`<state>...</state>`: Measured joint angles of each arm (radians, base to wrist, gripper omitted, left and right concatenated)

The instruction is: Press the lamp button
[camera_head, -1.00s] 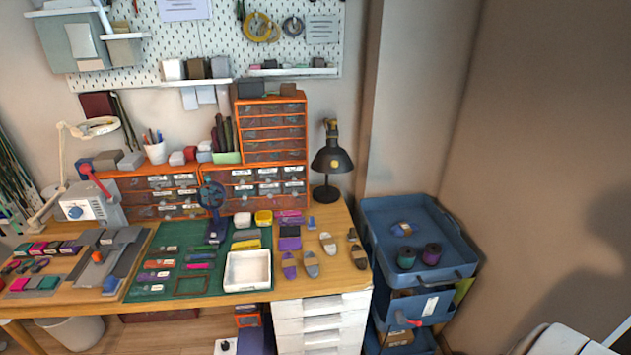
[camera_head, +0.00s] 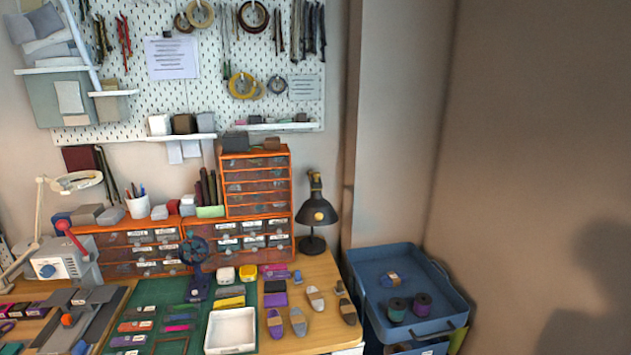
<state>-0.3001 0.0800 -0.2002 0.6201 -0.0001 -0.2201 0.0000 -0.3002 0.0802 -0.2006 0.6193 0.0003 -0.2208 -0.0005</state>
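A black desk lamp (camera_head: 316,212) stands upright at the back right of the table, beside the orange drawer units. A small round yellow spot (camera_head: 319,216) shows on the front of its shade; I cannot tell whether it is the button. A white lamp with a ring-shaped head (camera_head: 77,181) stands at the far left. Neither of my grippers is in view, and nothing touches either lamp.
Orange drawer units (camera_head: 257,185) line the back of the table. A white tray (camera_head: 231,330) lies on the green mat (camera_head: 150,292), with several shuttle-like pieces to its right. A blue cart (camera_head: 415,262) stands right of the table.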

